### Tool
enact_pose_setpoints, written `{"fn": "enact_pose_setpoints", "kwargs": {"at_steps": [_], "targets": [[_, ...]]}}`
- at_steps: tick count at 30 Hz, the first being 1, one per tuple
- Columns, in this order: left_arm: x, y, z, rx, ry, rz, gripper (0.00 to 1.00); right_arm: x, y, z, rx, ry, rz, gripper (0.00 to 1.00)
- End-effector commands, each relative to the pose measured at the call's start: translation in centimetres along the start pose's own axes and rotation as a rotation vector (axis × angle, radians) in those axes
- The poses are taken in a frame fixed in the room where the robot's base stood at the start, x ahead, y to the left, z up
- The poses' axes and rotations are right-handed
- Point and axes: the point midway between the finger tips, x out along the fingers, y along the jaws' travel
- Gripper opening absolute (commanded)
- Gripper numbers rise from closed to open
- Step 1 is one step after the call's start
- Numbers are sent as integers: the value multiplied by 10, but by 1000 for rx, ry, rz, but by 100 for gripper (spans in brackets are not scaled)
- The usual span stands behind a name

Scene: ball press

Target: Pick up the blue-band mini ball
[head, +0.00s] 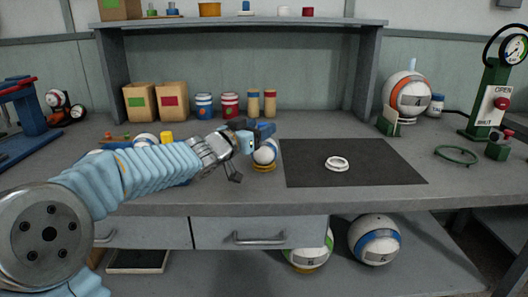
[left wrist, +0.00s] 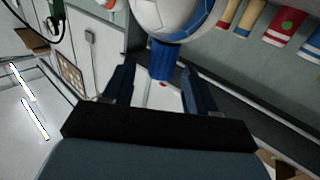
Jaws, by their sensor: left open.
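A small white ball with a blue band (head: 265,153) sits on a yellow ring (head: 264,167) on the bench, left of the dark mat. My left gripper (head: 258,134) is at the top of this ball in the head view and partly covers it. In the left wrist view the ball (left wrist: 165,14) is at the top edge, cut off by the frame. The left fingers (left wrist: 157,76) are spread apart, with the ball beyond their tips. A blue cylindrical piece (left wrist: 161,60) shows between the fingers; I cannot tell what it belongs to. My right gripper is not in view.
Jars (head: 229,106) and boxes (head: 172,101) stand behind. An orange-band ball (head: 410,95) is at the right. Another small ball (head: 145,139) is partly behind my arm. Larger balls (head: 375,240) lie below the bench.

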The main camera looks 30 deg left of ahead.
Motion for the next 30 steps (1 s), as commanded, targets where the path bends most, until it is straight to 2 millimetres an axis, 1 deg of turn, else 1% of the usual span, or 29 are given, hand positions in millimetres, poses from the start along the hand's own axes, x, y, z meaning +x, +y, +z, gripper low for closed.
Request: {"fn": "enact_pose_setpoints", "kwargs": {"at_steps": [1,4,7,12,14,21,24,30], "targets": [[9,0,0,1,-2,1,57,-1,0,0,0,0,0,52],[21,0,0,1,-1,-1,57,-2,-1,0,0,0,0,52],[25,0,0,0,0,-1,57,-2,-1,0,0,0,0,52],[25,0,0,0,0,-1,57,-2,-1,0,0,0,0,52],[25,0,0,0,0,-1,50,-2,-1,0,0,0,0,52],[25,0,0,0,0,-1,13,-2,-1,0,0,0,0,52],[24,0,0,0,0,-1,0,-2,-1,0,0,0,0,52],[24,0,0,0,0,-1,0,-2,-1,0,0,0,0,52]]}}
